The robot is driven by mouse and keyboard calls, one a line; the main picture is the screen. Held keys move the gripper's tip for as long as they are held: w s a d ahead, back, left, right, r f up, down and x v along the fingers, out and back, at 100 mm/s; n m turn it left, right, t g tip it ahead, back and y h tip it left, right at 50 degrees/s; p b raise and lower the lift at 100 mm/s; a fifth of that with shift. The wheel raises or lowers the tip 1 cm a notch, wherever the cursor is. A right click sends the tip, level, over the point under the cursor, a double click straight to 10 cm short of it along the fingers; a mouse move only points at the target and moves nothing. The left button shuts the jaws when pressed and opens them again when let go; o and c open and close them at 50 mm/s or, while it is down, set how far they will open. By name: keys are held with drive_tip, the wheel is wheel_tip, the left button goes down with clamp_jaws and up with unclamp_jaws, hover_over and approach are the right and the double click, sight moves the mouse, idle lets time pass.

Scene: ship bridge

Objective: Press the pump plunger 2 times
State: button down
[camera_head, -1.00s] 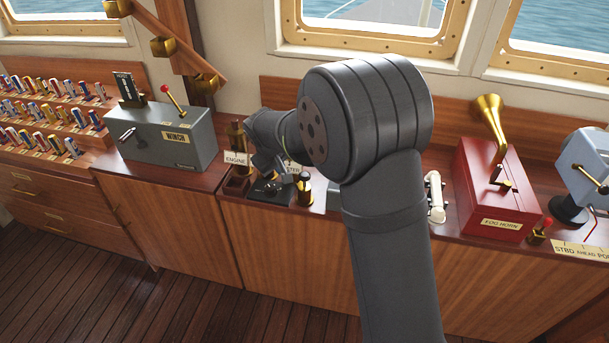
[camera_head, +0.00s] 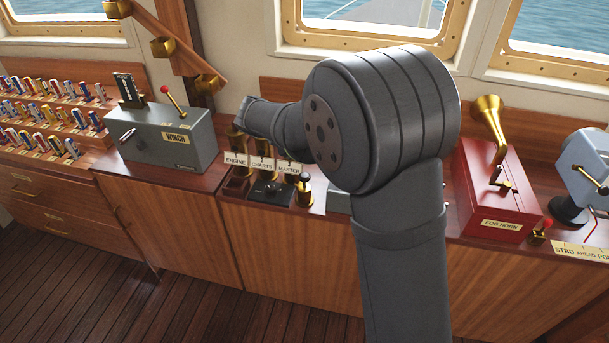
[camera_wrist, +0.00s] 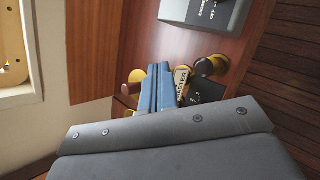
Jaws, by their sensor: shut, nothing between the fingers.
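No thing here carries a readable pump label. A short brass cylinder with a dark round knob (camera_head: 304,188) stands upright at the counter's front edge and may be the pump plunger. What looks like the same knob shows in the wrist view (camera_wrist: 204,67), right of my fingers. My gripper (camera_wrist: 159,72) is shut and empty. Its blue-grey fingertips are beside the MASTER label (camera_wrist: 181,82), apart from the knob in the picture. I cannot tell their height above the counter. In the head view my arm hides part of the counter, and the fingers are not clear there.
Brass posts with ENGINE (camera_head: 236,160), CHARTS and MASTER labels stand behind a small black panel (camera_head: 270,192). A grey box (camera_wrist: 205,12) is close to the knob. The winch box (camera_head: 170,140) is at left, the red fog horn (camera_head: 497,195) at right.

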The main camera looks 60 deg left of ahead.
sight(303, 176)
drive_tip(key=shift+f, duration=4.4)
drive_tip(key=shift+f, duration=0.15)
drive_tip(key=shift+f, duration=0.3)
drive_tip(key=shift+f, duration=1.55)
drive_tip(key=shift+r, duration=2)
drive_tip(key=shift+r, duration=0.1)
drive_tip(key=shift+r, duration=2.4)
